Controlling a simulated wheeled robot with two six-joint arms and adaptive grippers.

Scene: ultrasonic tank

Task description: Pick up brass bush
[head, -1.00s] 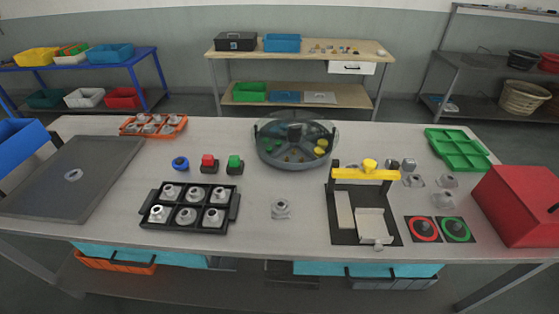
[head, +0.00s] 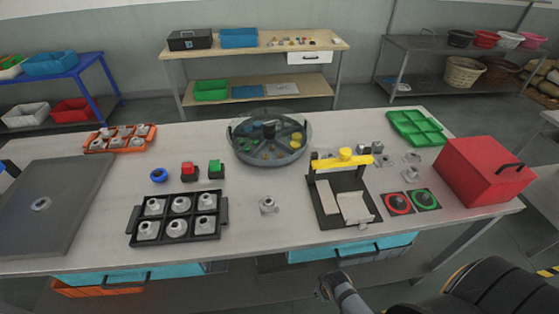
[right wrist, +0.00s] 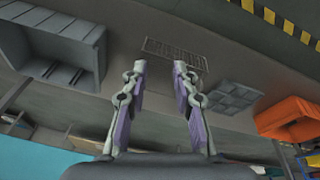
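A round grey tank (head: 268,152) with a dark hub and several compartments stands at the back middle of the table. Small brass-yellow, green and dark pieces lie in it; I cannot tell which one, if any, is the brass bush. My right gripper (head: 330,285) is at the bottom of the head view, in front of the table edge and well away from the tank. In the right wrist view its two fingers (right wrist: 159,72) are apart with nothing between them.
A black tray (head: 224,228) of metal parts, a yellow-topped fixture (head: 316,190), red and green buttons (head: 190,170), a green divided tray (head: 416,128) and a red box (head: 484,170) stand on the table. Bare table lies around a single metal part (head: 268,204).

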